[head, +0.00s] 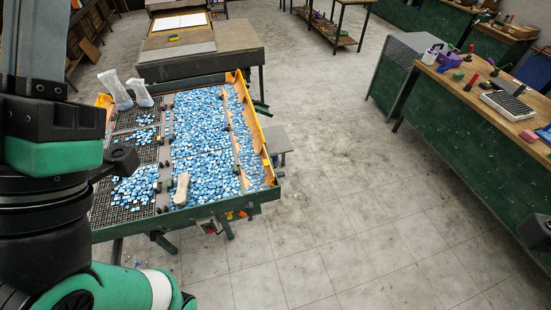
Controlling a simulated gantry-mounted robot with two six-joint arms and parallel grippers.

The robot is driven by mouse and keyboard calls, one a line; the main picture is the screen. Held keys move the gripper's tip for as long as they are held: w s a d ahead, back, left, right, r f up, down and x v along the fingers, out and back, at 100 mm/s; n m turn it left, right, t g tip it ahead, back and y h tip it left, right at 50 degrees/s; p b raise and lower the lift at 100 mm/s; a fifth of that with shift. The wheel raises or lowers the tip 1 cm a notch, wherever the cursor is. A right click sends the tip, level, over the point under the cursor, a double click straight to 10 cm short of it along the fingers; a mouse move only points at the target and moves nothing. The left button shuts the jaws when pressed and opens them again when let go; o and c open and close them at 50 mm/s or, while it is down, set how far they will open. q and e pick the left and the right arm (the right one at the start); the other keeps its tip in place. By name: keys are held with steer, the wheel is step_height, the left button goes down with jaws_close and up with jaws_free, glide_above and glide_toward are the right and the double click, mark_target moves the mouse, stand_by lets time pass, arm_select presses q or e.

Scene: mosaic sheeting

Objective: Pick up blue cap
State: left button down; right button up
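I cannot single out a blue cap for certain. A small blue item (545,133) lies at the right edge of the workbench, cut by the frame, and its kind is unclear. Many small blue and pale mosaic tiles (205,140) cover the sorting table at the left centre. My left arm fills the left edge in black and green, and no gripper fingertips show on it. A dark piece at the right edge may be part of my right arm. Neither gripper can be made out.
The wooden workbench (462,95) at right holds a purple holder (448,60), a grey-topped tray (508,105), a pink block (528,137) and several tools. A sorting table frame (255,130) with orange sides stands left. The tiled floor (340,210) between is clear.

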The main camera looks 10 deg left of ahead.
arm_select(q)
steer(key=shift+c, duration=1)
jaws_free()
